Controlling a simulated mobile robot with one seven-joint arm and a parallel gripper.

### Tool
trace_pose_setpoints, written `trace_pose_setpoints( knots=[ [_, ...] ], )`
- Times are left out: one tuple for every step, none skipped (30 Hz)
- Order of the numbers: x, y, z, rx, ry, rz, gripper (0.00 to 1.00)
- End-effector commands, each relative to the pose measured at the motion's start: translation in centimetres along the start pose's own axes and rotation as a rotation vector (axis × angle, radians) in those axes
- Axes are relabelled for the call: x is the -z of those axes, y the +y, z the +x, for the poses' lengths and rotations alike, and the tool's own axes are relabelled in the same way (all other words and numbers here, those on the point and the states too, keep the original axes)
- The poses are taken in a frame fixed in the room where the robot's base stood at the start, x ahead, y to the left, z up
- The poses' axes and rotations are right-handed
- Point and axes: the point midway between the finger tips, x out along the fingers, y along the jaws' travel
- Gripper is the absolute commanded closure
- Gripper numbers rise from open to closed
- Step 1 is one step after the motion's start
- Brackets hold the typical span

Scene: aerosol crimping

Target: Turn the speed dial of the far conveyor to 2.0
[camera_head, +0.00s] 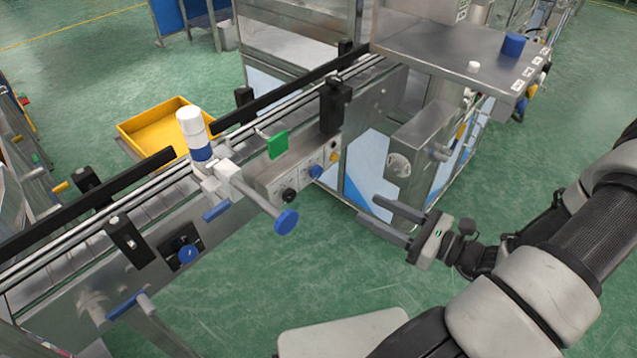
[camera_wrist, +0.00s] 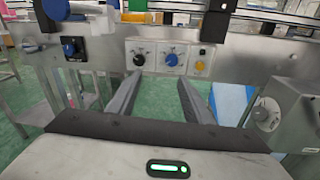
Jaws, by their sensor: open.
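A grey control box (camera_head: 280,183) on the conveyor's side carries a black knob (camera_head: 290,195), a blue dial (camera_head: 316,171) and a yellow button (camera_head: 335,157). In the wrist view the blue dial (camera_wrist: 171,60) sits between the black knob (camera_wrist: 139,60) and the yellow button (camera_wrist: 200,66). A second blue dial (camera_head: 187,253) is on a dark plate on the nearer conveyor section; it also shows in the wrist view (camera_wrist: 69,48). My gripper (camera_head: 368,207) is open and empty, apart from the box, its fingers pointing towards it. The dial's setting is too small to read.
A blue handwheel (camera_head: 286,221) sticks out left of the box. A white and blue can (camera_head: 192,128) stands at the conveyor. A steel cabinet with a round plate (camera_head: 398,165) stands right of the box, under a steel table (camera_head: 450,55). A yellow bin (camera_head: 150,130) lies behind.

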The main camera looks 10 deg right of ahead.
Motion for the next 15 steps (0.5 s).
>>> trace_pose_setpoints(
  knots=[
    [0.9, -0.8, -0.5, 0.047, -0.03, 0.033, 0.54],
    [1.1, -1.1, -0.6, 0.065, -0.041, 0.045, 0.54],
    [1.2, -1.4, -0.8, 0.084, -0.051, 0.056, 0.54],
    [1.2, -1.6, -0.8, 0.092, -0.057, 0.061, 0.54],
    [1.3, -1.7, -0.7, 0.097, -0.06, 0.065, 0.54],
    [1.2, -1.7, -0.5, 0.099, -0.062, 0.066, 0.54],
    [1.2, -1.8, -0.2, 0.099, -0.062, 0.067, 0.54],
    [1.2, -1.8, 0.1, 0.099, -0.062, 0.066, 0.54],
    [1.1, -1.8, 0.7, 0.097, -0.062, 0.065, 0.54],
    [1.1, -1.8, 1.2, 0.095, -0.062, 0.066, 0.54],
    [1.1, -1.8, 1.7, 0.095, -0.06, 0.066, 0.54],
    [1.1, -1.9, 2.5, 0.093, -0.061, 0.067, 0.54],
    [1.0, -2.0, 3.1, 0.094, -0.061, 0.066, 0.54],
    [1.0, -2.0, 3.8, 0.093, -0.06, 0.065, 0.54],
    [1.0, -2.0, 4.7, 0.092, -0.06, 0.065, 0.54]
  ],
)
